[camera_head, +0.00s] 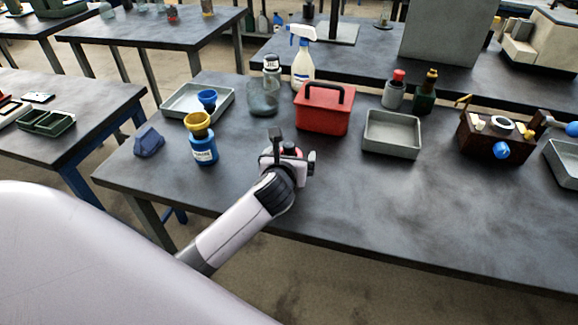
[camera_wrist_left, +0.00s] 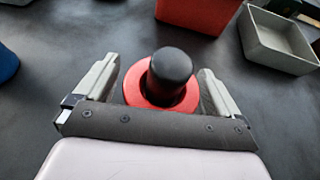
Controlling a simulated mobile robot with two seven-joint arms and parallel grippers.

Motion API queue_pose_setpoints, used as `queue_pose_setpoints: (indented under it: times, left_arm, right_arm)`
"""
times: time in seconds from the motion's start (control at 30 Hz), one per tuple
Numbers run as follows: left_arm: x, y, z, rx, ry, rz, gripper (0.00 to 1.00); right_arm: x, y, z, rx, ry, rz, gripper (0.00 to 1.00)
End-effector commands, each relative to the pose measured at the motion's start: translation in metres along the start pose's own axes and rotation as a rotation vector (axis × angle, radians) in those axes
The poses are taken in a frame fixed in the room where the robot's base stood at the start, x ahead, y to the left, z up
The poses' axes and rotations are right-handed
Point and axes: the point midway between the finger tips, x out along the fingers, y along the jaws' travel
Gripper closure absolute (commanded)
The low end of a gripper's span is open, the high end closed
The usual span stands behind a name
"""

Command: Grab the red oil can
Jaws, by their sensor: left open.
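The red oil can (camera_wrist_left: 171,70) is a round red body with a black top. In the left wrist view it stands between the two fingers of my left gripper (camera_wrist_left: 160,72). The fingers are apart, one on each side of the can, with dark gaps visible beside it. In the head view my left gripper (camera_head: 290,158) is low over the near part of the table and hides most of the can. My right gripper is not in view.
The grey table (camera_head: 400,210) holds a red box with black handle (camera_head: 323,112) behind the gripper, a blue bottle with yellow funnel (camera_head: 203,150) to the left, and a grey tray (camera_head: 391,138) to the right. A glass jar (camera_head: 262,98) and spray bottle (camera_head: 302,70) stand behind. The table's front right is clear.

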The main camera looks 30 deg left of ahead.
Motion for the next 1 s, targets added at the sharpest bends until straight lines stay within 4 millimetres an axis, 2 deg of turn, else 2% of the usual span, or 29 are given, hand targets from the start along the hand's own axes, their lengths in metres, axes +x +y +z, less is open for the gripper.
queue_pose_setpoints:
  times: [0.23, 0.43, 0.47, 0.77, 0.87, 1.0]
  left_arm:
    - [0.001, 0.0, 0.0, 0.0, 0.0, 0.0, 0.03]
    - [0.001, 0.0, 0.0, 0.0, 0.0, 0.0, 0.69]
    - [0.001, 0.0, 0.0, 0.0, 0.0, 0.0, 0.71]
    - [0.0, 0.0, 0.004, -0.001, -0.004, -0.001, 0.71]
    - [-0.002, 0.0, 0.009, -0.001, -0.005, 0.0, 0.71]
    - [-0.009, 0.0, 0.027, -0.002, -0.01, -0.001, 0.71]
  right_arm:
    - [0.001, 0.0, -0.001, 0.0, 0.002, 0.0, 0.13]
    - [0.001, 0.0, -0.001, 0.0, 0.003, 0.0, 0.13]
    - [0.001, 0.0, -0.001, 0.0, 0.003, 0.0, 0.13]
    - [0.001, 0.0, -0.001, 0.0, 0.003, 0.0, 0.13]
    - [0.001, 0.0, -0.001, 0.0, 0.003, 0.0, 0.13]
    - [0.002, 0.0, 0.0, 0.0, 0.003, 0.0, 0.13]
